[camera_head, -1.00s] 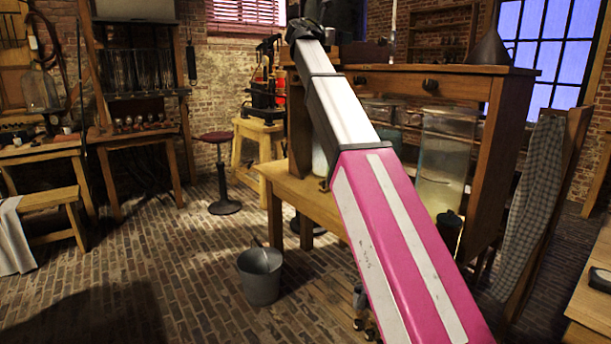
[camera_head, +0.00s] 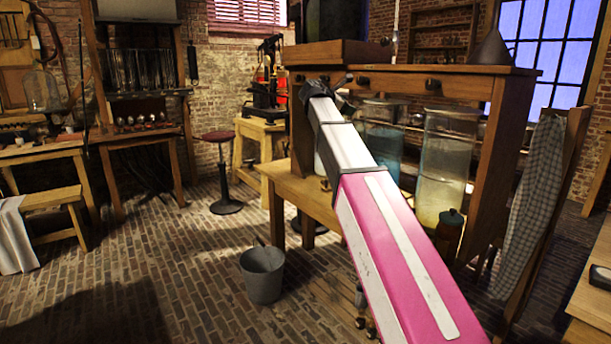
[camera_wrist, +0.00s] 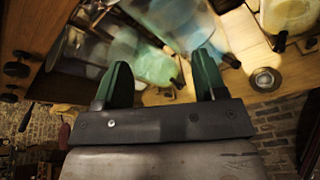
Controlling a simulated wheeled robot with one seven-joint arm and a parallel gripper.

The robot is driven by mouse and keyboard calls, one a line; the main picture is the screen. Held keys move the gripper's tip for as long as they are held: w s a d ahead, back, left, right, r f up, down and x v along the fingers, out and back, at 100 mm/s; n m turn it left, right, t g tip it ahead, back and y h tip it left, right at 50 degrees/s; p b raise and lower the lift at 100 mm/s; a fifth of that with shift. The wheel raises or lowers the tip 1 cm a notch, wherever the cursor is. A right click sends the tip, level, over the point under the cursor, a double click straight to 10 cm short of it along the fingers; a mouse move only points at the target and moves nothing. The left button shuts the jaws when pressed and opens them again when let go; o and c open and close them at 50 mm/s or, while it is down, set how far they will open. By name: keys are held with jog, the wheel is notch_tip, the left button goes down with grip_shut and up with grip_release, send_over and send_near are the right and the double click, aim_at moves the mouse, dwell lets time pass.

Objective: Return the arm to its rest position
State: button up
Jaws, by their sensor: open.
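My arm (camera_head: 380,235), pink and white, reaches from the lower right of the head view up toward the wooden bench with shelf. Its far end shows dark in front of the shelf's upper board, and the fingers cannot be made out there. In the wrist view my gripper (camera_wrist: 162,85) shows two green fingers standing wide apart with nothing between them. Beyond the fingers, blurred glass jars (camera_wrist: 150,62) stand in the wooden shelf.
Two tall glass jars, one bluish (camera_head: 382,140) and one with yellowish liquid (camera_head: 443,165), stand in the shelf (camera_head: 450,85). A metal bucket (camera_head: 263,275) stands on the brick floor. A stool (camera_head: 222,170) is behind it.

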jog(key=s+d+f+m+g+y, duration=0.1)
jog(key=s+d+f+m+y, duration=0.2)
jog(key=f, duration=0.9)
jog(key=s+f+m+g+y, duration=0.1)
jog(key=s+f+m+g, duration=0.3)
jog(key=f, duration=0.9)
jog(key=s+d+f+m+t+y, duration=0.15)
jog(key=s+f, duration=0.25)
jog(key=f, duration=0.8)
jog(key=s+f+m+g+y, duration=0.5)
jog(key=s+f+m, duration=0.6)
jog(key=s+f, duration=1.1)
jog(key=shift+s+f+m+g, duration=0.3)
jog(key=shift+f+m+g, duration=0.05)
jog(key=shift+f, duration=0.1)
jog(key=shift+y, duration=0.25)
